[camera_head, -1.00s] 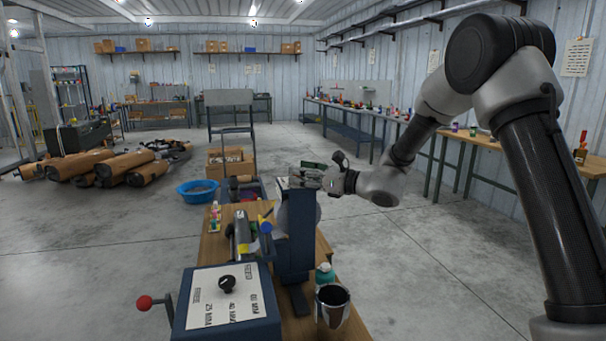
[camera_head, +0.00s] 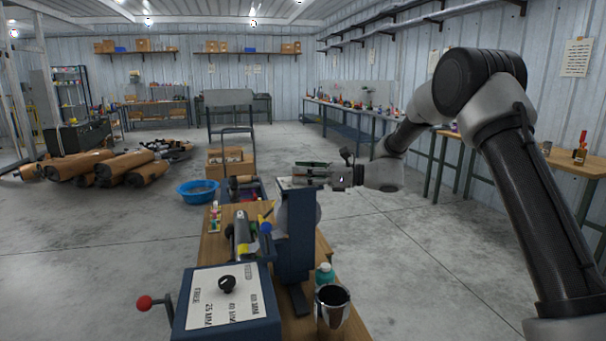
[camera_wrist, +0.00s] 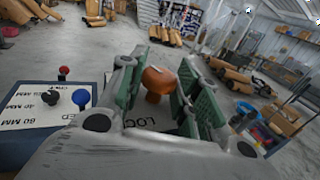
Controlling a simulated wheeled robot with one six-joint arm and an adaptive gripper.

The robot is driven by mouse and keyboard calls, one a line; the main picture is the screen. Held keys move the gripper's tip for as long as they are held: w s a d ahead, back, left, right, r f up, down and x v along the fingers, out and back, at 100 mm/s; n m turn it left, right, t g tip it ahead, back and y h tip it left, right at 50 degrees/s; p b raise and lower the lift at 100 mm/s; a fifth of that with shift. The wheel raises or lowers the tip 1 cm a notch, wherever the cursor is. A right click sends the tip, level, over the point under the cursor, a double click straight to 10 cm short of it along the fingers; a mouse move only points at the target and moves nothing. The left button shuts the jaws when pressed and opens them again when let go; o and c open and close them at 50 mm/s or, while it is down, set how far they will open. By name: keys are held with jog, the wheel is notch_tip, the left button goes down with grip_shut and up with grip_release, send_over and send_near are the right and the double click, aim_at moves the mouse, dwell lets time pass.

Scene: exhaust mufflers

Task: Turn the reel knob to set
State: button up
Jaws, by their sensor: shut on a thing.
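An orange-brown knob (camera_wrist: 158,80) stands between the green finger pads of my gripper (camera_wrist: 163,92) in the wrist view. My gripper is shut on it. A pale plate under it carries black letters, of which "LOC" shows. In the head view my gripper (camera_head: 312,177) is at the top of a dark blue upright stand (camera_head: 295,235), reaching in from the right. The orange knob cannot be made out there. The exact setting of the knob cannot be told.
A blue box with a white labelled plate (camera_head: 212,312), a black knob (camera_head: 227,284) and a red-ball lever (camera_head: 145,303) is at the bench's near end. A metal cup (camera_head: 331,312) and teal-capped bottle (camera_head: 325,275) stand beside the stand. Mufflers (camera_head: 95,168) lie on the floor.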

jog(key=n+g, duration=0.1)
jog(key=g, duration=0.1)
jog(key=n+g, duration=0.2)
jog(key=g, duration=0.1)
jog(key=n+g, duration=0.2)
jog(key=g, duration=0.1)
jog(key=shift+w+h, duration=0.35)
jog(key=shift+h, duration=0.05)
jog(key=shift+n+g, duration=0.3)
jog(key=o, duration=1)
jog(key=v, duration=1.2)
